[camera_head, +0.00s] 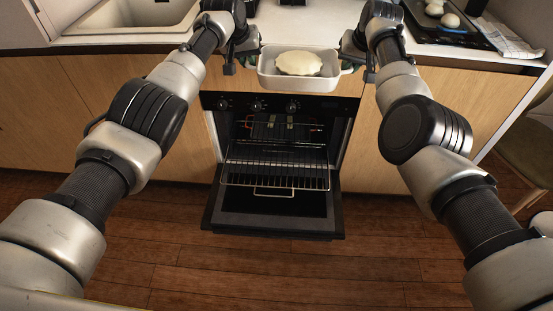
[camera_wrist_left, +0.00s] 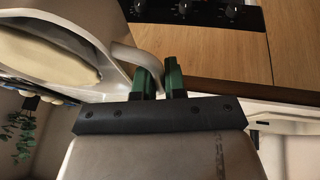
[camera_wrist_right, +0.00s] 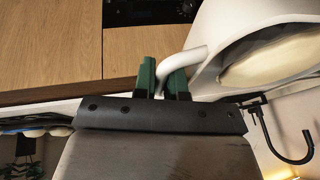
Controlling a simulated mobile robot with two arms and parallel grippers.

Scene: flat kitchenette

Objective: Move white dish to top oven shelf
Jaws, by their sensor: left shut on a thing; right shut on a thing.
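The white dish (camera_head: 268,80) is held up between my two grippers, in front of the counter edge and above the open oven. A pale round of food (camera_head: 299,63) lies in it. My left gripper (camera_wrist_left: 160,82) is shut on the dish's left handle (camera_wrist_left: 139,62). My right gripper (camera_wrist_right: 162,78) is shut on the dish's right handle (camera_wrist_right: 180,60). The oven (camera_head: 280,105) has its door (camera_head: 270,222) folded down. A wire shelf (camera_head: 277,174) sticks out over the door, and another rack (camera_head: 285,127) shows higher inside the oven.
The sink (camera_head: 130,18) is at the back left of the counter. A dark tray (camera_head: 455,28) with round pale items stands at the back right, with a striped cloth (camera_head: 507,40) beside it. A chair (camera_head: 530,150) is at the far right. The wooden floor (camera_head: 180,260) before the oven is clear.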

